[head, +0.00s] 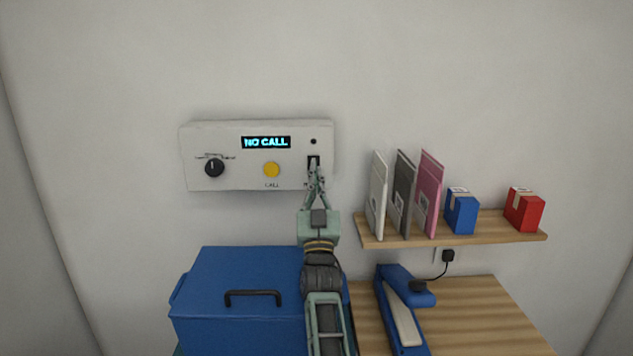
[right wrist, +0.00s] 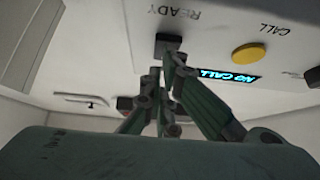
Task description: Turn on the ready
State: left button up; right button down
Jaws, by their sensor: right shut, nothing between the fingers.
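A white panel (head: 230,140) is fixed to the wall, with a lit display (head: 266,142) reading "NO CALL". A black rocker switch (head: 313,160) sits at the panel's right end, under a small dark round lamp (head: 313,141). In the right wrist view the switch (right wrist: 168,42) sits beside the word READY. My right gripper (head: 315,170) is shut and empty, its fingertips at the lower part of the switch; I cannot tell whether they touch it. The fingertips also show in the right wrist view (right wrist: 172,58). My left gripper is out of view.
The panel also carries a yellow CALL button (head: 271,170) and a black knob (head: 214,168). A blue box (head: 245,270) with a handle stands below. Right of my arm, a wooden shelf (head: 490,234) holds mailers and small boxes, above a blue stapler-like tool (head: 400,310).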

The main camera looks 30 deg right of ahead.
jog(key=shift+t, duration=0.4)
jog(key=r, duration=0.3)
jog(key=r+b, duration=0.1)
jog(key=r, duration=0.5)
jog(key=shift+w+d+r+b, duration=0.1)
jog(key=shift+w+r+b, duration=0.2)
jog(key=shift+b, duration=0.1)
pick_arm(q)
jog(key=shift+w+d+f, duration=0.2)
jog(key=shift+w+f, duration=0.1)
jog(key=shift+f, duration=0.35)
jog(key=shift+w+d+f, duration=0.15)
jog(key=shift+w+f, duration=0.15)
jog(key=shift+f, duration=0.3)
